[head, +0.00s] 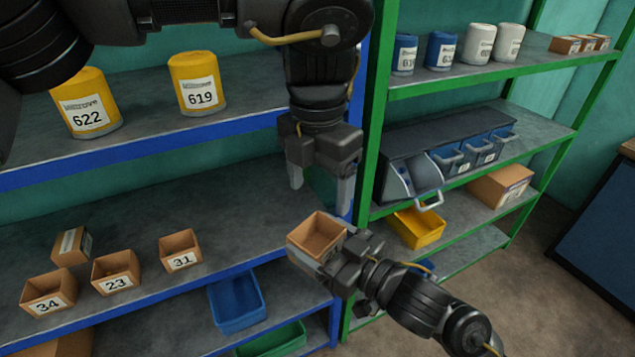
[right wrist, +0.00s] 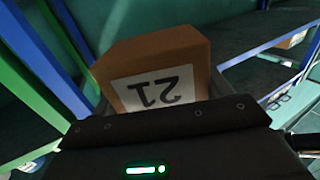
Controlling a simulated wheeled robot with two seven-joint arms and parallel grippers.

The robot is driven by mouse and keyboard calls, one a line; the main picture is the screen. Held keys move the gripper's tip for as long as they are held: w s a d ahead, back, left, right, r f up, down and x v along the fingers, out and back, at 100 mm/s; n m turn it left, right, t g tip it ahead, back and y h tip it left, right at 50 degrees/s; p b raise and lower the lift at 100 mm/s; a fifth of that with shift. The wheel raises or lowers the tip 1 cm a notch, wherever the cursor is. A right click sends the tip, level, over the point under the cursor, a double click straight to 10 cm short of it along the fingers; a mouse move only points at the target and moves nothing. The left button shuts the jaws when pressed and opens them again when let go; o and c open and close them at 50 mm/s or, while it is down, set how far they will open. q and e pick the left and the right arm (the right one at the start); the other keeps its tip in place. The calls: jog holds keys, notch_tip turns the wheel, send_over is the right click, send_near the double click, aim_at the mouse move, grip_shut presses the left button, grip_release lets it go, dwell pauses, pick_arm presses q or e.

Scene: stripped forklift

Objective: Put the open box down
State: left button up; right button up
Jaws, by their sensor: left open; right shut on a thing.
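An open brown box (head: 318,234) is held in my right gripper (head: 322,258), in front of the right end of the blue-edged shelf. In the head view its open top faces up and it looks empty. In the right wrist view the box (right wrist: 158,62) shows a white label reading 21, upside down in the picture. My right gripper is shut on it. My left gripper (head: 322,188) hangs above the box, fingers pointing down, open and empty, apart from the box. I cannot tell the exact gap between the box and the shelf edge.
On the blue-edged middle shelf (head: 150,225) stand open boxes 34 (head: 48,292), 23 (head: 116,272) and 31 (head: 180,249), plus a tilted small box (head: 72,246). Bare shelf lies right of box 31. A green post (head: 372,140) stands close by. Blue (head: 237,299) and yellow bins (head: 416,227) sit lower.

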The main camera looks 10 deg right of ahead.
aim_at(317, 253)
pick_arm(q)
jog(key=shift+a+f, duration=0.15)
notch_tip(317, 253, down, 12)
jog(key=shift+r, duration=0.1)
dwell(0.5)
